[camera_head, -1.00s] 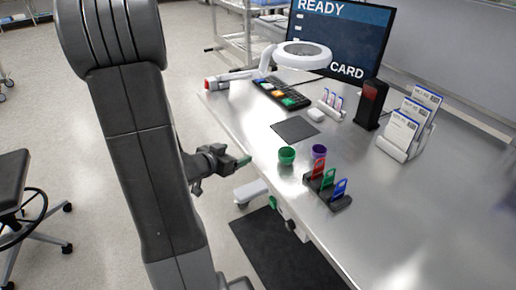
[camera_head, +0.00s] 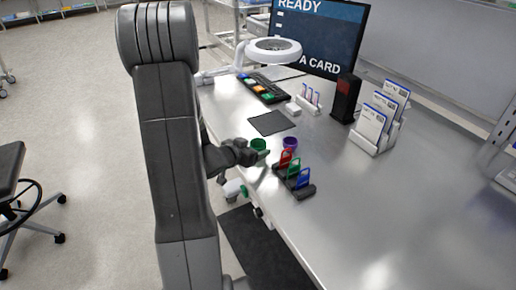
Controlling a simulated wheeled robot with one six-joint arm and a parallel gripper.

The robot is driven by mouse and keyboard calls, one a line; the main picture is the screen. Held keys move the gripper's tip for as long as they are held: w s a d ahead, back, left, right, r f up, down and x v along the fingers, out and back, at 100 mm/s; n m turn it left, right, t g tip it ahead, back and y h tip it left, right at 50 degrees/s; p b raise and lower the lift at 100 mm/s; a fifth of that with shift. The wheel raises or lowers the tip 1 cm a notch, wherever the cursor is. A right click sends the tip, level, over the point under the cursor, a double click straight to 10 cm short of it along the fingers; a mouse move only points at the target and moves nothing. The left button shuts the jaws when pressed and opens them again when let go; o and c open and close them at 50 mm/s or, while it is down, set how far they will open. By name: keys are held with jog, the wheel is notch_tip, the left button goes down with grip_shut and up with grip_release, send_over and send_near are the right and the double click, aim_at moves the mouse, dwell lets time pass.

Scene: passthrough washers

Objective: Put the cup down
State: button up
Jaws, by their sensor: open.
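A green cup (camera_head: 258,144) stands upright on the steel table near its left edge. A purple cup (camera_head: 290,143) stands just to its right. My gripper (camera_head: 260,155) is open and reaches in from the left over the table edge, right by the green cup. In this view its fingers overlap the cup's lower near side. I cannot tell whether they touch the cup or stand around it. My arm hides part of the table's left edge.
A black rack (camera_head: 306,192) with red, green and blue tags stands just in front of the cups. A dark mat (camera_head: 271,123) lies behind them. The table's right side is clear.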

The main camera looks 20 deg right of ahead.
aim_at(262, 144)
jog(key=x, duration=0.5)
jog(key=shift+s+r+p, duration=0.1)
jog(key=shift+p, duration=0.3)
jog(key=shift+c, duration=0.5)
jog(key=c, duration=1)
jog(key=shift+r, duration=0.1)
